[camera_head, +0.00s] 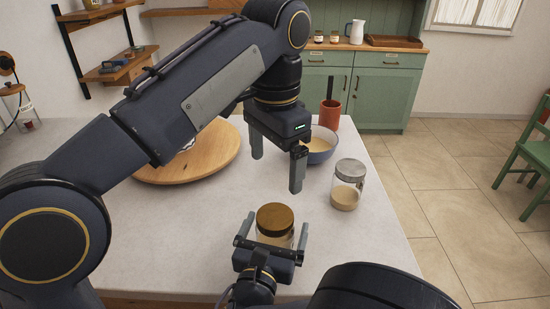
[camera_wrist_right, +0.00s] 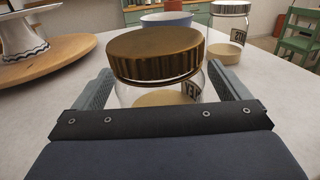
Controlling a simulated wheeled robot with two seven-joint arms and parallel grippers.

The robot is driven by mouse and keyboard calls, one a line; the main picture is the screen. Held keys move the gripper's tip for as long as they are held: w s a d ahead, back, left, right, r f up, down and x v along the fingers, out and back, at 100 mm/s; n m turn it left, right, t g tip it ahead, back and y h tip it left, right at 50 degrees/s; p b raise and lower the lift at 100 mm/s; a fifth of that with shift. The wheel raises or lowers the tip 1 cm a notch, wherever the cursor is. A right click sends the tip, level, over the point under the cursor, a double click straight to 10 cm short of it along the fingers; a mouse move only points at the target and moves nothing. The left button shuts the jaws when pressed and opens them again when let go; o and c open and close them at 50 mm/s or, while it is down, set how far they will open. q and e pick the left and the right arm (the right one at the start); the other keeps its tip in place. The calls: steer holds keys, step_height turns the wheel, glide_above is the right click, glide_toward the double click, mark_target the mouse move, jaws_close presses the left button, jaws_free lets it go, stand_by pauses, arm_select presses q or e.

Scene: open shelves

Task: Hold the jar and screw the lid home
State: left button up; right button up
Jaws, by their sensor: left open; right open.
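A clear glass jar (camera_head: 272,240) with a ribbed bronze lid (camera_head: 275,217) on its mouth stands upright near the front of the table. The lid (camera_wrist_right: 157,52) and the jar's lower part, with pale contents, also show in the right wrist view. My left gripper (camera_head: 277,170) is open and empty, pointing down, above and behind the jar.
A second glass jar (camera_head: 346,187) with a grey lid stands to the right. A blue bowl (camera_head: 320,155) and a terracotta cup (camera_head: 329,115) stand behind. A round wooden board (camera_head: 185,170) lies at left, partly behind my left arm. The table (camera_head: 375,243) is clear at front right.

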steer(key=v, duration=0.7)
steer(key=shift+s, duration=0.1)
